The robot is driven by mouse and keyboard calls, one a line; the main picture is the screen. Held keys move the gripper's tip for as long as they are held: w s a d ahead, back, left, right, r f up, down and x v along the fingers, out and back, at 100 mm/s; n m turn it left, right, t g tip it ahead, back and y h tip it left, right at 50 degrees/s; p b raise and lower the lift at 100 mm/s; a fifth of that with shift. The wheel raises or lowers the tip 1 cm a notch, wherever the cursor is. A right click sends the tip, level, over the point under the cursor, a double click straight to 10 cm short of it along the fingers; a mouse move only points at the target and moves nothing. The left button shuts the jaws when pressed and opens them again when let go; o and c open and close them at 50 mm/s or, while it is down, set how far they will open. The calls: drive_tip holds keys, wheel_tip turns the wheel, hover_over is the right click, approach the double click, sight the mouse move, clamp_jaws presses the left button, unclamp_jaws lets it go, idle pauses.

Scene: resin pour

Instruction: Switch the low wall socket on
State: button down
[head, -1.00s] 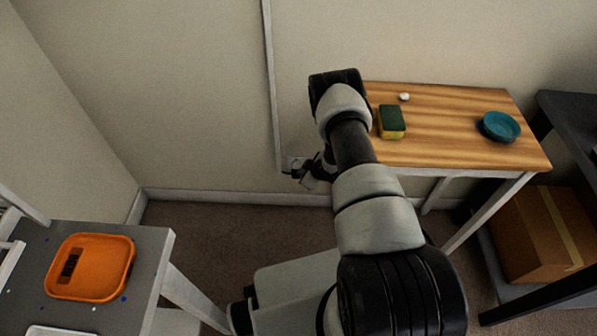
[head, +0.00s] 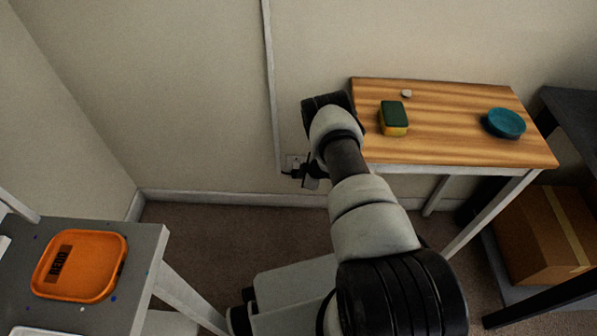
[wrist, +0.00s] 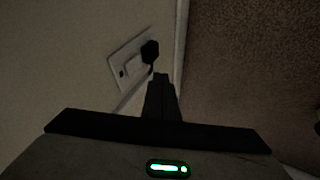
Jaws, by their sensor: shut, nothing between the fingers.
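The low wall socket (head: 293,160) is a white plate on the wall, just above the skirting and left of the wooden table. In the wrist view the socket plate (wrist: 117,66) appears tilted, with a black plug (wrist: 150,52) in it. A small dark mark, possibly the switch, shows on the plate's lower left part; its position is too small to read. My gripper (wrist: 160,82) is shut and empty, its fingertips close to the plug side of the plate. I cannot tell whether they touch. In the head view my gripper (head: 310,176) partly hides the socket's surroundings.
A wooden table (head: 450,135) stands right, holding a green and yellow sponge (head: 394,118), a teal dish (head: 506,123) and a small white object (head: 406,93). A cardboard box (head: 535,235) sits low right. White trunking (head: 271,85) runs down to the socket.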

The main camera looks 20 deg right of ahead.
sight(296, 165)
drive_tip(key=w+f+b, duration=0.1)
drive_tip(key=w, duration=0.1)
drive_tip(key=w+f+b, duration=0.2)
drive_tip(key=shift+w+f, duration=0.2)
drive_tip(key=shift+w, duration=0.1)
drive_tip(key=shift+w+d+r, duration=0.1)
drive_tip(key=shift+w+d, duration=0.15)
drive_tip(key=shift+w, duration=0.3)
drive_tip(key=shift+w+a+r, duration=0.1)
drive_tip(key=shift+a, duration=0.05)
drive_tip(key=shift+w, duration=0.1)
